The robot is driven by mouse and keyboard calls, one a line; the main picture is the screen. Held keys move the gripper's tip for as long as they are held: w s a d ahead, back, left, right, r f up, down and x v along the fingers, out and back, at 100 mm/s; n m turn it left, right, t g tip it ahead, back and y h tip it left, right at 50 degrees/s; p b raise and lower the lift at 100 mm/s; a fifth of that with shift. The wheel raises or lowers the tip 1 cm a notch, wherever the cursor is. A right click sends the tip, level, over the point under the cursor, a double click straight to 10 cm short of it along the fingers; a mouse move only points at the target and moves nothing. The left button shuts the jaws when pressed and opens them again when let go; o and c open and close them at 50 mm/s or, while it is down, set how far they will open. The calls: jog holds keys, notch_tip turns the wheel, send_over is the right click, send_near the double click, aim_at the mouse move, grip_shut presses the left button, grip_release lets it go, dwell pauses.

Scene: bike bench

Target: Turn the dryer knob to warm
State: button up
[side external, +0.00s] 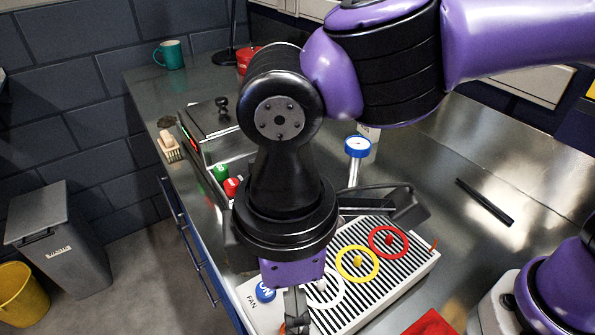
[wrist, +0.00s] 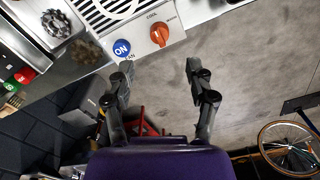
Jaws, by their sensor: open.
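The dryer (side external: 424,262) is a pale box with a slatted top. Its orange-red knob (wrist: 160,33) sits near the front edge in the wrist view, beside the printed words COOL and WARM; I cannot tell for sure which one it points to. In the side view my gripper (side external: 296,312) hangs over the dryer's front end and mostly hides the knob.
White, yellow (side external: 341,270) and red (side external: 372,249) rings lie on the slats. A blue-topped gauge (side external: 358,147) stands behind. A teal mug (side external: 170,54) is far back.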

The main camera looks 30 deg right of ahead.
notch_tip(320, 180, down, 8)
jog(key=shift+f, duration=0.1)
grip_shut()
